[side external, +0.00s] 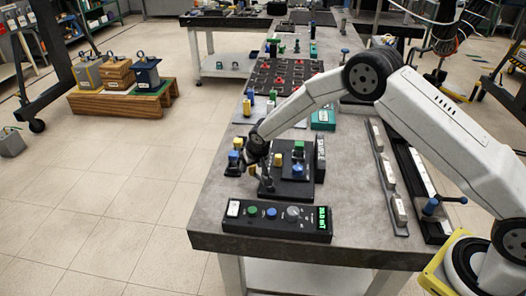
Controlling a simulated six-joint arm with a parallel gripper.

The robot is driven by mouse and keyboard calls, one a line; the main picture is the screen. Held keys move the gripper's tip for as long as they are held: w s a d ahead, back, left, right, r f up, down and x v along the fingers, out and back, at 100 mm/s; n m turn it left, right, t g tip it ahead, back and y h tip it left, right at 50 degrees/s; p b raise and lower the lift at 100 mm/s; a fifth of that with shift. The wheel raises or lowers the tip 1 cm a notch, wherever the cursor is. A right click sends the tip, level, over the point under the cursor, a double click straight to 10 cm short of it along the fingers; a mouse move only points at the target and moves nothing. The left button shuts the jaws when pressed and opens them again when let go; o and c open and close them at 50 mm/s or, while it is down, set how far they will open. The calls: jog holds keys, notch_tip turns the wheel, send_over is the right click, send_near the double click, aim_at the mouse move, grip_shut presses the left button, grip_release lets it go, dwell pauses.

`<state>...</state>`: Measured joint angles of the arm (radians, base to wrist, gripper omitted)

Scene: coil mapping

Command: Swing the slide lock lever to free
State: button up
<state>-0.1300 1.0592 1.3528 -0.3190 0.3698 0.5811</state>
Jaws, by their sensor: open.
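My gripper (266,182) is at the end of the white arm and points down over the dark plate (296,190) near the table's left edge. Its fingers are small and dark here, but they look apart with nothing between them. A blue-handled lever (431,206) stands at the near end of a long dark slide rail (412,172) on the right of the table. A thin bar runs right from it to a second blue end. I take it for the slide lock lever, but no label on it is readable. My gripper is well to its left.
A control box (277,220) with green and blue buttons, a knob and a green display lies at the near edge. Yellow, green and blue blocks (299,147) stand close around my gripper. A grey strip with white blocks (387,178) lies left of the rail.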

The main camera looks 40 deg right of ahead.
jog(key=shift+w+f, duration=0.1)
jog(key=shift+f, duration=0.2)
grip_shut()
dwell(1.4)
